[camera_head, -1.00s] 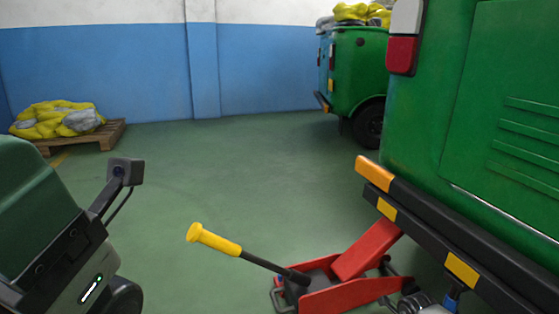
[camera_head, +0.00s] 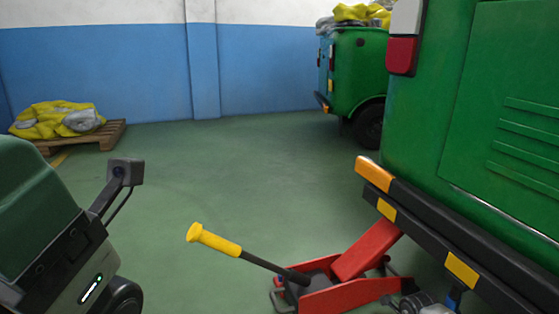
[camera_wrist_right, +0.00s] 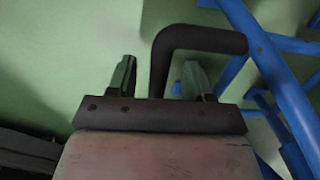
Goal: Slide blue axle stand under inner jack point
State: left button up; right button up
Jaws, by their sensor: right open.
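The blue axle stand (camera_wrist_right: 265,60) fills the right side of the right wrist view, with its tubes crossing. A bit of blue, likely the stand, shows under the green vehicle's bumper in the head view (camera_head: 453,299). A dark bent handle (camera_wrist_right: 205,40) reaches toward my right gripper (camera_wrist_right: 158,75). The gripper is open, with one finger on either side of the handle's downward part. I cannot tell whether they touch. My left gripper is not in view. The inner jack point is hidden under the vehicle (camera_head: 465,130).
A red floor jack (camera_head: 345,290) with a yellow-ended lever (camera_head: 215,240) stands by the vehicle's bumper (camera_head: 440,245). Another green vehicle (camera_head: 355,70) stands behind. A pallet (camera_head: 110,133) with yellow sacks is at the far left. The middle floor is clear.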

jog(key=shift+r+p, duration=4.05)
jog(key=shift+r, duration=0.25)
jog(key=shift+a, duration=0.15)
